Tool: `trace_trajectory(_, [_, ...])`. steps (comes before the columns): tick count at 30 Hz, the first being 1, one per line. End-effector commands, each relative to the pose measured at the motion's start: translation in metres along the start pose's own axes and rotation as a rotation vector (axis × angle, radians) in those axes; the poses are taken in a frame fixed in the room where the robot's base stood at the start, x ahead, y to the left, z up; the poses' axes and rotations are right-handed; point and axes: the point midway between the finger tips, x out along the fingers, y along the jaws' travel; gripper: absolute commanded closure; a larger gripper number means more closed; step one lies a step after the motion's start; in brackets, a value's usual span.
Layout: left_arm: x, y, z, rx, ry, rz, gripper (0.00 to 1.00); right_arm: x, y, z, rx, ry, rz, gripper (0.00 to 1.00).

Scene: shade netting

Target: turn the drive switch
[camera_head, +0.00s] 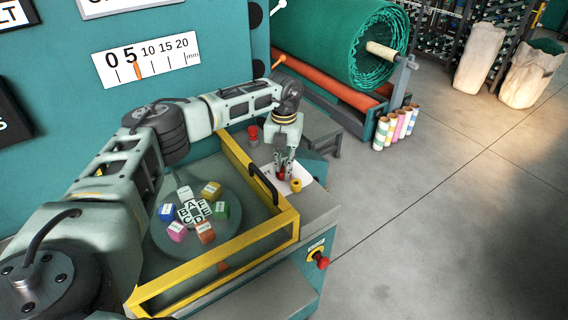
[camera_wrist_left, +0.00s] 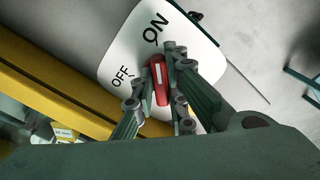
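The drive switch is a red knob (camera_wrist_left: 160,80) with a white line, on a white plate (camera_wrist_left: 203,52) marked OFF and ON. In the left wrist view its line runs nearly upright, with its upper end towards ON, right of the OFF mark. In the head view the red knob (camera_head: 282,176) shows small between the fingers. My left gripper (camera_head: 284,170) points down over it with fingers on both sides. In the left wrist view a gap shows between the left finger and the knob, and the right finger lies close beside it; contact cannot be told. My right gripper is not in view.
A yellow guard frame (camera_head: 262,232) with a black handle (camera_head: 263,185) stands beside the switch, around a round plate with lettered cubes (camera_head: 205,232). A yellow button (camera_head: 296,184) is near the plate. A red stop button (camera_head: 322,262) is on the front. Open floor lies right.

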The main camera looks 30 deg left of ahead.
Motion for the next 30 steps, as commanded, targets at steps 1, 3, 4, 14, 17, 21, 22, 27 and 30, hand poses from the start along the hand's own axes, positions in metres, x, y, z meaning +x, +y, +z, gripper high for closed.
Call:
trace_trajectory(1, [-0.0003,0.0003,0.0002,0.0,0.0,0.0,1.0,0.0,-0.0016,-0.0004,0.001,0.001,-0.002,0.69])
trace_trajectory(3, [-0.0004,0.0004,0.0002,0.0,0.0,0.0,1.0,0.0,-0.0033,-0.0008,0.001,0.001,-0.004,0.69])
trace_trajectory(4, [-0.0004,0.0004,0.0002,0.0,-0.001,0.0,1.0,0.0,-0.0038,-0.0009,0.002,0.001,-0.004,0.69])
trace_trajectory(14, [-0.0009,0.0006,0.0003,-0.031,0.0,0.0,1.0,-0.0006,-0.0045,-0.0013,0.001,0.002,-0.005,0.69])
trace_trajectory(17, [-0.0009,0.0008,0.0002,-0.069,0.0,0.0,1.0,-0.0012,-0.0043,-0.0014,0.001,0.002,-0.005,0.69])
trace_trajectory(21, [-0.0014,0.0012,0.0005,-0.155,-0.001,0.0,1.0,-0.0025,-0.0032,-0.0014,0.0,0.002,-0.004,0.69])
trace_trajectory(22, [-0.0016,0.0013,0.0005,-0.177,-0.001,0.0,1.0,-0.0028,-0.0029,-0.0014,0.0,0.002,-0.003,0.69])
trace_trajectory(27, [-0.0019,0.0021,0.0004,-0.328,-0.001,-0.001,1.0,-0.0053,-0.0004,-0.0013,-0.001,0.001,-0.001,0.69])
trace_trajectory(30, [-0.0021,0.0024,0.0002,-0.424,-0.001,-0.002,1.0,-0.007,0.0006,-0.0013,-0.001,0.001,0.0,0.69])
